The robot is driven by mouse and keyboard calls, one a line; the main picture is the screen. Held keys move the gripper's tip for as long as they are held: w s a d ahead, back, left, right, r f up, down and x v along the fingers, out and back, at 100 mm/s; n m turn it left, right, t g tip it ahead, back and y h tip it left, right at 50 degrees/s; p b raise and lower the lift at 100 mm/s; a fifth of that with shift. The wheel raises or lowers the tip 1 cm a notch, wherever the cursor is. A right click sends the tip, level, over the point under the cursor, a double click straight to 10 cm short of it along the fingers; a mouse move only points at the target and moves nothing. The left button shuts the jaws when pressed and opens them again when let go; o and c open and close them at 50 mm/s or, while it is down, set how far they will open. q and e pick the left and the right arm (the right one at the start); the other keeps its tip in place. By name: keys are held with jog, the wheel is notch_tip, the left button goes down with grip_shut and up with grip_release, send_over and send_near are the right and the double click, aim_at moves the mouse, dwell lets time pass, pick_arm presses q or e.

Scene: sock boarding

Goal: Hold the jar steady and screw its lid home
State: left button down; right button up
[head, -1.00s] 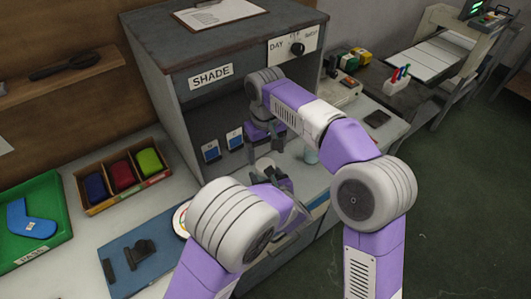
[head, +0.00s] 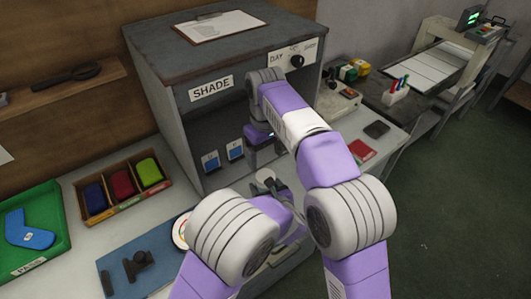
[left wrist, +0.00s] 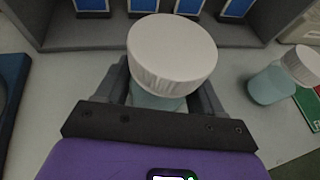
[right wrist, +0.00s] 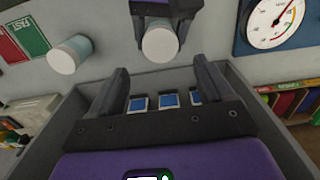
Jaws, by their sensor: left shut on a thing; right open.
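A pale teal jar (left wrist: 158,102) with a wide white lid (left wrist: 172,50) on top stands between the fingers of my left gripper (left wrist: 165,88), which is shut on the jar's body. The lid covers the jar's mouth; how far it is screwed down I cannot tell. In the head view the lid (head: 266,175) shows small at the front of the cabinet. My right gripper (right wrist: 160,68) is open and empty, apart from the lid. In the right wrist view the lid (right wrist: 160,44) lies just beyond and between its fingertips. In the head view the right gripper (head: 262,145) is partly hidden.
A second teal jar with a white lid (left wrist: 265,83) stands to the right in the left wrist view. The grey SHADE cabinet (head: 160,80) with blue cards (head: 234,150) is behind. A round dial (right wrist: 275,22), a blue mat (head: 160,255) and a bin of coloured socks (head: 122,190) are nearby.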

aim_at(265, 176)
jog(key=shift+f, duration=4.05)
jog(key=c, duration=1.1)
jog(key=o, duration=1.3)
notch_tip(265, 176, up, 12)
jog(key=shift+r, duration=0.1)
